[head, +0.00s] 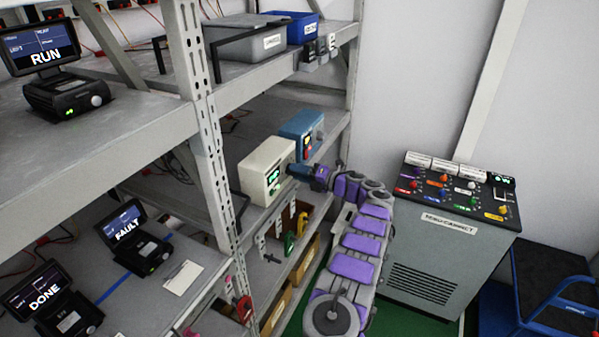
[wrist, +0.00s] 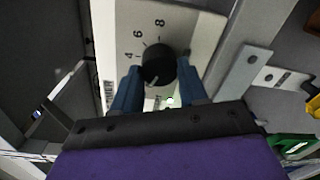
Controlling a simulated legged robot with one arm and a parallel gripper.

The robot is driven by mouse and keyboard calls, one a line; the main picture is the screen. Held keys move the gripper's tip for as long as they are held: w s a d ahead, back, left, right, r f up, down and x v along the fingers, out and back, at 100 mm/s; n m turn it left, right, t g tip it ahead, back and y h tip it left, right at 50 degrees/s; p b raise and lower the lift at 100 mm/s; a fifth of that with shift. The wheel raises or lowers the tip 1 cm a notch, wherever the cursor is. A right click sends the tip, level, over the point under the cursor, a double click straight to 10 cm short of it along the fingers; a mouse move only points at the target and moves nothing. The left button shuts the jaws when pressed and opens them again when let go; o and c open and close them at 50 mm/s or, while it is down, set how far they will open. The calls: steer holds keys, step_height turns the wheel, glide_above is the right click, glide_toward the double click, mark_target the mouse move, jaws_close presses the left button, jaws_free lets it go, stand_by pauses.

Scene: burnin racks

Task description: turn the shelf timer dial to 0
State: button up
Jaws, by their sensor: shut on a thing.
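The shelf timer is a cream box (head: 262,170) with a green-lit display, on the middle shelf in the head view. Its black round dial (wrist: 158,60) shows in the wrist view, with the numbers 4, 6 and 8 printed around its far side. A small pale mark shows on the dial's near edge. My gripper (wrist: 160,84) has its blue fingers on both sides of the dial, shut on it. In the head view, my gripper (head: 297,171) reaches the box's front face and hides the dial. The 0 mark is not visible.
A blue box (head: 301,130) stands just behind the timer. Metal brackets and hooks (head: 272,236) hang along the shelf edge below. A perforated rack post (head: 212,150) stands to the left. A servo cabinet (head: 440,250) stands to the right of my arm.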

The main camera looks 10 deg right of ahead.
steer(key=shift+f+n+p, duration=0.3)
steer(key=shift+n+p, duration=0.15)
steer(key=shift+n, duration=0.85)
steer(key=o, duration=1.1)
steer(key=shift+w, duration=0.15)
steer(key=shift+c, duration=0.2)
steer(key=shift+r, duration=0.1)
